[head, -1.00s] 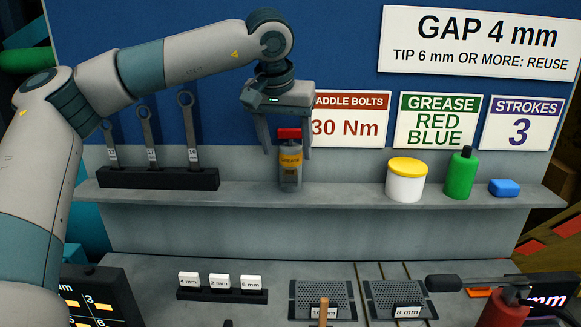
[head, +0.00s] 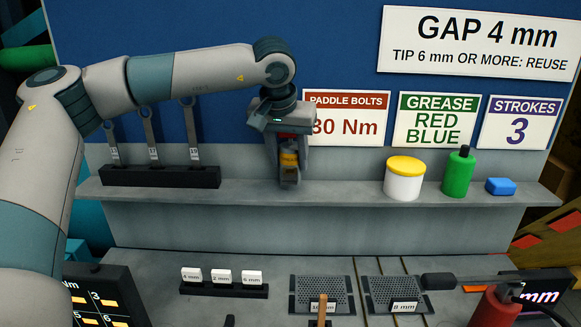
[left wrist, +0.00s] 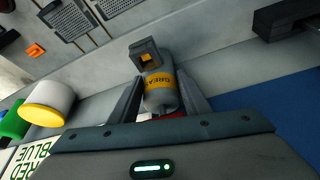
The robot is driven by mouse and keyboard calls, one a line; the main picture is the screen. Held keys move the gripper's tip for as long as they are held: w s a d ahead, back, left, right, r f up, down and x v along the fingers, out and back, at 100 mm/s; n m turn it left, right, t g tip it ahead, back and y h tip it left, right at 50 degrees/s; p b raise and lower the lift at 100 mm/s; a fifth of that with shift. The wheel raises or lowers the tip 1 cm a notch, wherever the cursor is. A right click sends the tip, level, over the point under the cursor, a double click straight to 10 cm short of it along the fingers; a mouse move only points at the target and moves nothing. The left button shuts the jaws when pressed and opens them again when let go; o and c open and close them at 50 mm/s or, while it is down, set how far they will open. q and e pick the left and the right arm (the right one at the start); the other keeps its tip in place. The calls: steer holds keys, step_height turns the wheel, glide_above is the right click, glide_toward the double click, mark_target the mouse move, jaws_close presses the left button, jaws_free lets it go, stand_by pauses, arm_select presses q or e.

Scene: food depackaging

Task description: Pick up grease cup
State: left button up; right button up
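The grease cup (head: 289,160) is a small grey canister with a yellow lettered band and a red top. It stands upright on the grey shelf. My left gripper (head: 287,178) is lowered over it from above, with a finger on either side. The left wrist view shows the cup (left wrist: 160,94) between the two fingers (left wrist: 160,80), with narrow gaps beside it, so the gripper looks open. Contact at the fingertips is hard to judge. The palm partly hides the cup's red top. My right gripper is not in view.
On the shelf (head: 340,193), a rack of wrenches (head: 160,177) stands left. A yellow-lidded white tub (head: 404,186), green bottle (head: 458,172) and blue block (head: 501,187) stand right. White gauge blocks (head: 221,276) and perforated trays (head: 322,291) lie on the bench below.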

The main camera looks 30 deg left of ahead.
arm_select(q)
steer(key=c, duration=0.8)
